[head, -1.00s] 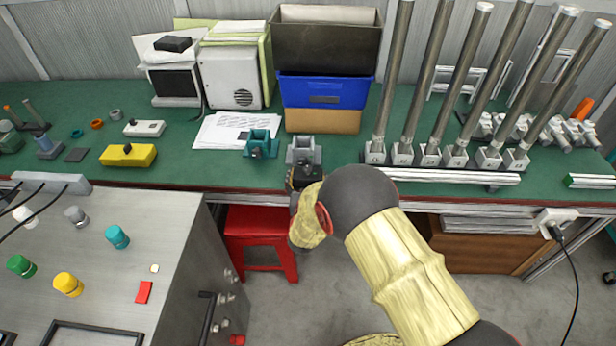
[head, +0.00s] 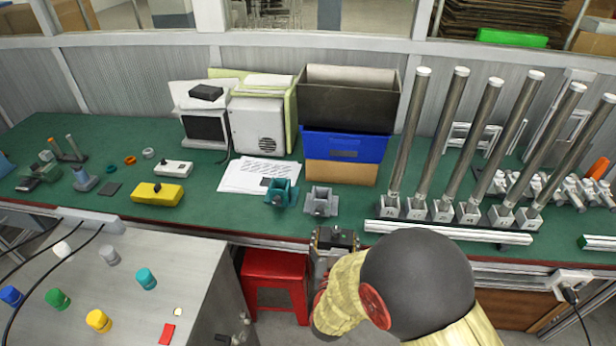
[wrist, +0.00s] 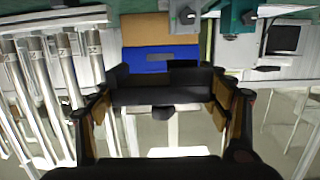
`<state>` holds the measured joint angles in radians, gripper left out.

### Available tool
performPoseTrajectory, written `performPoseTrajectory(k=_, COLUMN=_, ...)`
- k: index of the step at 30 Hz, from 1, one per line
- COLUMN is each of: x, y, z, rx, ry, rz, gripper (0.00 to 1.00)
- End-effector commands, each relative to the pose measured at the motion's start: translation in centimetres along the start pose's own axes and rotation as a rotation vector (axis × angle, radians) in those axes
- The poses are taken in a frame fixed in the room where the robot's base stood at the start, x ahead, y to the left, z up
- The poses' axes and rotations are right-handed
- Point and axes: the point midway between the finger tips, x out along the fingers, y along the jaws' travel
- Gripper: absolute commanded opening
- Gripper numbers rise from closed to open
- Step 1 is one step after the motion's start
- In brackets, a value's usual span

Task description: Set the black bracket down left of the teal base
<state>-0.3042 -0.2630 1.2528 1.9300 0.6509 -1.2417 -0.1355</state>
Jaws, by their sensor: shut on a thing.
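The black bracket (wrist: 160,84) lies across between the fingers of my gripper (wrist: 163,108) in the wrist view. My gripper is shut on it. In the head view my gripper (head: 334,240) is at the front edge of the bench, to the right of and nearer than the teal base. The bracket is hard to make out there. The teal base (head: 282,193) stands on the green bench top near the front edge. It also shows at the top of the wrist view (wrist: 238,18). A similar grey base (head: 321,203) stands just right of it.
Papers (head: 256,174) lie behind the teal base. A yellow box (head: 157,194) sits farther left, with open green bench (head: 222,208) between. Stacked bins (head: 343,147) stand behind the grey base. Tall metal tubes (head: 448,140) stand on the right. A red stool (head: 274,280) is below the bench.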

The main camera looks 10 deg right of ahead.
Motion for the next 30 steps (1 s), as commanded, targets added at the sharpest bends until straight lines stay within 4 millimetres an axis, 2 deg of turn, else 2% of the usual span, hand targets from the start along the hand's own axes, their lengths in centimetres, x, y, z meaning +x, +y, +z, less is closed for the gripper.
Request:
performPoseTrajectory(k=4, x=-0.1, y=-0.7, z=-1.2, rx=0.0, ry=0.006, rz=-0.023, gripper=0.24)
performPoseTrajectory(k=7, x=-0.2, y=-3.0, z=-2.6, rx=-0.013, ry=0.005, rz=-0.104, gripper=0.24)
performPoseTrajectory(k=10, x=-0.3, y=-5.0, z=-2.1, rx=-0.032, ry=-0.001, rz=-0.202, gripper=0.24)
performPoseTrajectory(k=13, x=-0.2, y=-5.8, z=-0.1, rx=-0.047, ry=-0.007, rz=-0.29, gripper=0.24)
performPoseTrajectory(k=17, x=-0.2, y=-5.2, z=3.6, rx=-0.058, ry=-0.009, rz=-0.366, gripper=0.24)
performPoseTrajectory(k=21, x=-0.1, y=-3.4, z=6.9, rx=-0.057, ry=-0.006, rz=-0.378, gripper=0.24)
performPoseTrajectory(k=25, x=0.1, y=-1.4, z=8.9, rx=-0.052, ry=-0.003, rz=-0.35, gripper=0.24)
performPoseTrajectory(k=30, x=0.4, y=0.4, z=9.9, rx=-0.047, ry=0.001, rz=-0.316, gripper=0.24)
